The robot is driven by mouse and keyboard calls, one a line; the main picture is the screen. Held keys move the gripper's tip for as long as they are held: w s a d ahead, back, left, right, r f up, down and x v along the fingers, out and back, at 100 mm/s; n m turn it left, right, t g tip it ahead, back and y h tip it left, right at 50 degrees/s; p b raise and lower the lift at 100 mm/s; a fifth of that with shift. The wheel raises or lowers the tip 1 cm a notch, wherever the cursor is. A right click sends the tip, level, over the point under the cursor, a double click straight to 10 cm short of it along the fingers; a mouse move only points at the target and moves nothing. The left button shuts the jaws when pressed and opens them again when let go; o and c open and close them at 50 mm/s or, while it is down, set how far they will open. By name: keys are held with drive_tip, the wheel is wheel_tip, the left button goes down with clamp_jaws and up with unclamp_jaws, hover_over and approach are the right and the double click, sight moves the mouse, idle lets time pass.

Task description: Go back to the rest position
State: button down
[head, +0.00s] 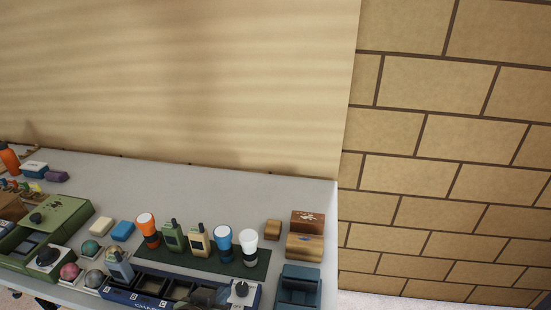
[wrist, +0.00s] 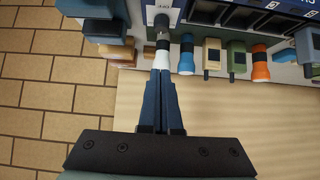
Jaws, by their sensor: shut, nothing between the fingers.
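My gripper (wrist: 160,74) shows in the wrist view with its two dark blue fingers together and nothing between them. Its fingertips overlap the head of the white flashlight (wrist: 160,58) in that view; I cannot tell the gap in depth. In the head view the white flashlight (head: 248,240) stands upright on a dark green mat (head: 200,259), at the right end of a row. Beside it stand a blue flashlight (head: 223,237), a tan radio (head: 199,238), a green radio (head: 173,235) and an orange flashlight (head: 147,226). I cannot make out my gripper clearly in the head view.
A blue charger tray (head: 120,293) lies along the bench's front. Wooden blocks (head: 304,246) and a teal holder (head: 299,287) stand at the right end. A green case (head: 66,215) is at the left. The grey bench (head: 200,190) is clear along the back wall.

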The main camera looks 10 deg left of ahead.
drive_tip(key=w+d+r+t+y, duration=0.1)
drive_tip(key=w+d+r+t, duration=0.15)
drive_tip(key=r, duration=0.75)
drive_tip(key=w+d+r+t, duration=0.1)
drive_tip(key=d+r+t, duration=0.15)
drive_tip(key=r, duration=0.75)
drive_tip(key=w+d+r+t+y, duration=0.1)
drive_tip(key=w+d+r+t, duration=0.15)
drive_tip(key=r, duration=0.65)
drive_tip(key=s+d+r+t, duration=0.2)
drive_tip(key=s+r, duration=0.3)
drive_tip(key=r, duration=0.3)
drive_tip(key=s+d+r+t+h, duration=0.1)
drive_tip(key=s+d+r+t, duration=0.2)
drive_tip(key=r, duration=0.6)
drive_tip(key=s+d+r+t, duration=0.3)
drive_tip(key=s+r+t, duration=0.2)
drive_tip(key=r, duration=0.3)
drive_tip(key=shift+s+d+r+h, duration=0.15)
drive_tip(key=shift+s+r+h, duration=0.2)
drive_tip(key=shift+s, duration=0.45)
